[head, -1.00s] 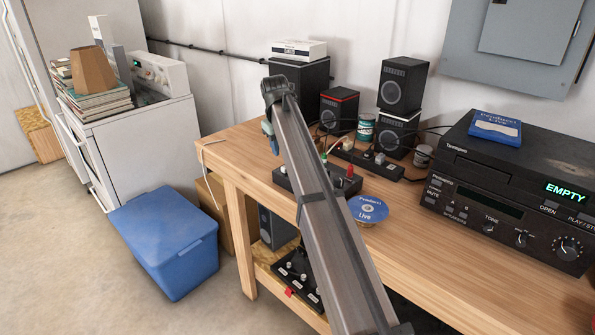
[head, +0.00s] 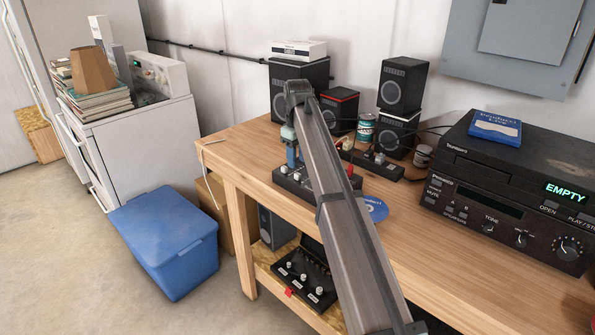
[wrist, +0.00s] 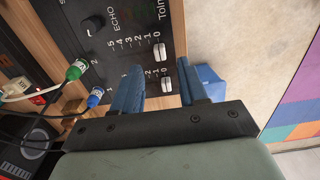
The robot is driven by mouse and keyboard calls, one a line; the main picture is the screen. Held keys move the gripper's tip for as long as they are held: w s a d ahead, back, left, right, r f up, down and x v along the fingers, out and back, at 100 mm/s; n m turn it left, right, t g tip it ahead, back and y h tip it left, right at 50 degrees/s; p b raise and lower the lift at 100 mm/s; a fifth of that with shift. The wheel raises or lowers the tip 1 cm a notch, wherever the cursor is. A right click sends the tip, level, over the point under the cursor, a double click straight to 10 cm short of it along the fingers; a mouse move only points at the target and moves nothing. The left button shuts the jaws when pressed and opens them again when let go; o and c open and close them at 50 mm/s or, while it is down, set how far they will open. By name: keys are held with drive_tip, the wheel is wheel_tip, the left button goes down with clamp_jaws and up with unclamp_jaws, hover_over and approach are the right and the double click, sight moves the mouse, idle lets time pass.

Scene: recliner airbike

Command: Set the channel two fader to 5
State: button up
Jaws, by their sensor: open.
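The black mixer (head: 283,177) sits on the workbench below my gripper (head: 291,148), partly hidden by my arm. In the wrist view the mixer panel (wrist: 115,25) has two sliders with number scales. The upper white fader cap (wrist: 159,53) sits at the 0 end, roughly in line with the "2" by the green plug (wrist: 76,68). The lower white cap (wrist: 166,84) is also by 0. My gripper (wrist: 160,66) is open with its blue fingers apart. The lower cap shows between them, and the upper cap lies just beyond the tips. Contact cannot be told.
Cables run from the green and blue plugs (wrist: 95,97). A blue disc (head: 374,208) lies right of my arm. A can (head: 366,130), speakers (head: 404,86) and a black player (head: 470,190) stand on the bench (head: 420,245). A blue bin (head: 165,240) is on the floor.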

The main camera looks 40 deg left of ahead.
sight(297, 173)
drive_tip(key=shift+f, duration=2.6)
drive_tip(key=shift+c, duration=0.3)
clamp_jaws()
